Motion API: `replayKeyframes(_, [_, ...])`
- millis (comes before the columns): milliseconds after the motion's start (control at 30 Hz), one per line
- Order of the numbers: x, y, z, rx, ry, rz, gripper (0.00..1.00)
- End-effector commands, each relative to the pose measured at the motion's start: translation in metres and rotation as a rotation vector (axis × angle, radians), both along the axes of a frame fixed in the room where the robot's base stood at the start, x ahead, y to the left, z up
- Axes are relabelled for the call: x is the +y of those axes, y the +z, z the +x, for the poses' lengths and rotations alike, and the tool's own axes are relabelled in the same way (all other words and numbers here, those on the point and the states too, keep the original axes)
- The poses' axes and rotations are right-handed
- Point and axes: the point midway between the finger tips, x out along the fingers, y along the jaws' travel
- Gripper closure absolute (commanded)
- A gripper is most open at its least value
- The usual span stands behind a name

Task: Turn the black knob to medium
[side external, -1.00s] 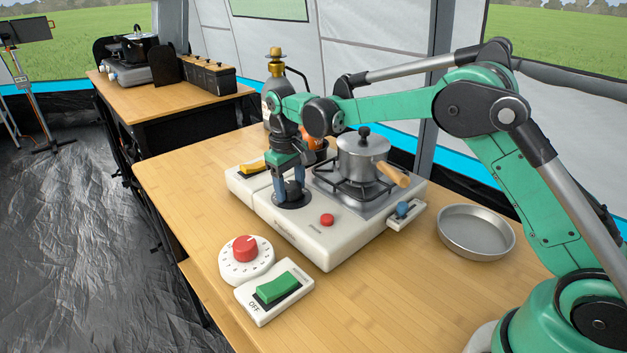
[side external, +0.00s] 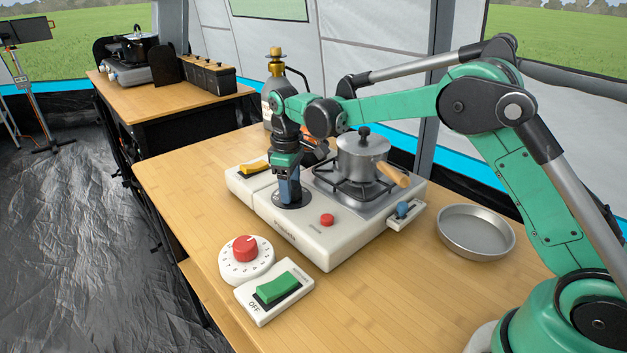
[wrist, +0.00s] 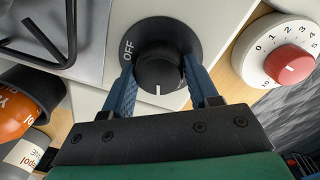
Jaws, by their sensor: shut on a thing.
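The black knob (wrist: 158,68) is on the white stove (side external: 314,244), on a round black base with the word OFF at its left edge in the wrist view. Its white pointer line faces the bottom of that view, away from OFF. My gripper (wrist: 160,84) has its two blue fingers on opposite sides of the knob and is shut on it. In the side view my gripper (side external: 291,198) reaches down to the knob's base (side external: 280,204), and the fingers hide most of the knob. No medium mark is readable.
A pot (side external: 362,158) stands on the burner beside the arm. A red button (side external: 327,220) is on the stove. A red dial (side external: 245,248) and green switch (side external: 278,286) are in front. A yellow switch (side external: 254,167) is on the left. A metal pan (side external: 475,232) lies right.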

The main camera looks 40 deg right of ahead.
Motion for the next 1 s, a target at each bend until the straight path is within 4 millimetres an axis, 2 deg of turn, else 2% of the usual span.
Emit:
replayKeyframes(233, [0.0,0.0,-0.001,0.004,0.0,0.0,0.99])
replayKeyframes(267, [0.0,0.0,-0.001,0.004,0.0,0.0,0.44])
replayKeyframes(367, [0.0,0.0,-0.001,0.004,-0.001,0.0,0.15])
replayKeyframes(700, [0.0,0.003,0.0,0.001,-0.001,0.0,0.15])
replayKeyframes(1000, [0.002,0.044,-0.001,0.002,-0.001,0.0,0.15])
